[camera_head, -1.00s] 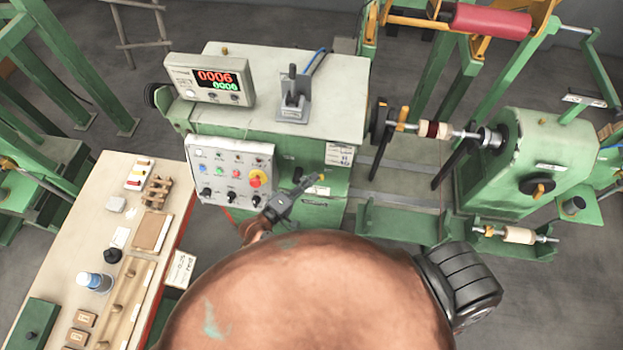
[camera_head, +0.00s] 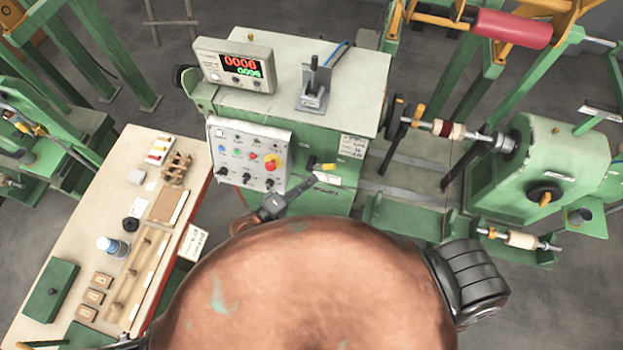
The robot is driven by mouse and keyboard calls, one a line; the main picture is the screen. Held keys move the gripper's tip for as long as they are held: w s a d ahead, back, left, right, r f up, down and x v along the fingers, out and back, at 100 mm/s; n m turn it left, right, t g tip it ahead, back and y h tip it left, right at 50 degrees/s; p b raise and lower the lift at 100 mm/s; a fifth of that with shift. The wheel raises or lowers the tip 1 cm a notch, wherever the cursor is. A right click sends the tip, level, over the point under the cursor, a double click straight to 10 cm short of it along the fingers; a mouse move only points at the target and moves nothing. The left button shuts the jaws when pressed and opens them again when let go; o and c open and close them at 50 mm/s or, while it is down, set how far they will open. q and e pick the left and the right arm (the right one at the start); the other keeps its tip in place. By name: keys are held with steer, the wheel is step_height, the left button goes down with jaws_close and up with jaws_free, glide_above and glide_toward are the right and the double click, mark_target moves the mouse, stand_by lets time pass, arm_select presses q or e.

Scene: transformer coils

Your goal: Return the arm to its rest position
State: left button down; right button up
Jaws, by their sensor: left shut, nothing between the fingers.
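My left gripper (camera_head: 309,185) is small and dark grey, just above my large copper-coloured arm link. Its fingers are shut with nothing between them. They point up and right, in front of the lower front of the green winding machine (camera_head: 345,105), below and right of its control panel (camera_head: 250,153). I cannot tell whether the tips touch the machine. The big copper link hides most of the rest of the arm. My right gripper is not in view.
A worktable (camera_head: 130,180) stands at left with a bottle (camera_head: 110,246), small boxes and a green case (camera_head: 50,290). A winding shaft with a coil (camera_head: 447,129) runs right to a green tailstock (camera_head: 545,165). Grey floor (camera_head: 560,300) is clear at lower right.

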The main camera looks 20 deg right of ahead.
arm_select(q)
steer(key=shift+a, duration=0.1)
stand_by(0.3)
